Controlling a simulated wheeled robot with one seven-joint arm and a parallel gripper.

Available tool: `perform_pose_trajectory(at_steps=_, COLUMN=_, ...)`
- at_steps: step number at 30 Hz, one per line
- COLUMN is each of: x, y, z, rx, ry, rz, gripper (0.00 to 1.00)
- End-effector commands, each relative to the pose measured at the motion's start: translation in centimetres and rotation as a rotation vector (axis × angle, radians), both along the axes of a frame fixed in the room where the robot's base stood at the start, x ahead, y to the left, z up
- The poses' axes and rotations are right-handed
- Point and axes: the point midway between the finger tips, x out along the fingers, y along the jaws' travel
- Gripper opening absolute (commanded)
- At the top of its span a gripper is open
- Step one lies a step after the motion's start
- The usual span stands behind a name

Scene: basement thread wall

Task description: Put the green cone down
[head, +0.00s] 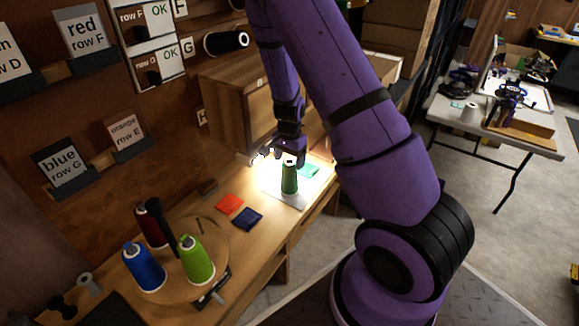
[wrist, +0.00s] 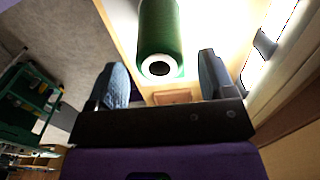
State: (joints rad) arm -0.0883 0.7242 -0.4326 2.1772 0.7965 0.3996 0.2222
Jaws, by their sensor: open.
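The green cone (head: 289,178) is a dark green thread spool with a pale top. It stands upright on a bright, lit white pad (head: 283,198) on the wooden bench. My gripper (head: 291,158) is just above and behind it in the head view. In the wrist view the green cone (wrist: 160,45) shows its white end with a dark hole, just beyond the two fingertips of my gripper (wrist: 165,82). The fingers are spread apart with a gap between them, and neither visibly touches the cone.
A round wooden turntable (head: 212,239) holds blue (head: 144,267), lime green (head: 195,260) and dark red (head: 152,224) cones. Orange (head: 229,204) and dark blue (head: 247,219) swatches lie nearby, with a teal swatch (head: 309,170) beside the cone. Cardboard boxes (head: 240,100) stand behind, against the labelled wall.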

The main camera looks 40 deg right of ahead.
Motion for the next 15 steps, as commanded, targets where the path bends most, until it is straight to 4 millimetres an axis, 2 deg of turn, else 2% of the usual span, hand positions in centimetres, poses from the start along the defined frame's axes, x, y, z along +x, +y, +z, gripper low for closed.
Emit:
perform_pose_trajectory(at_steps=1, x=0.1, y=0.1, z=1.2, rx=-0.001, ry=-0.004, rz=0.004, gripper=0.76)
perform_pose_trajectory(at_steps=6, x=0.1, y=0.1, z=4.5, rx=0.0, ry=-0.003, rz=0.002, gripper=0.76)
perform_pose_trajectory(at_steps=10, x=0.0, y=0.0, z=6.5, rx=0.001, ry=-0.002, rz=0.002, gripper=0.76)
perform_pose_trajectory(at_steps=15, x=0.0, y=0.1, z=7.9, rx=0.0, ry=-0.001, rz=0.002, gripper=0.76)
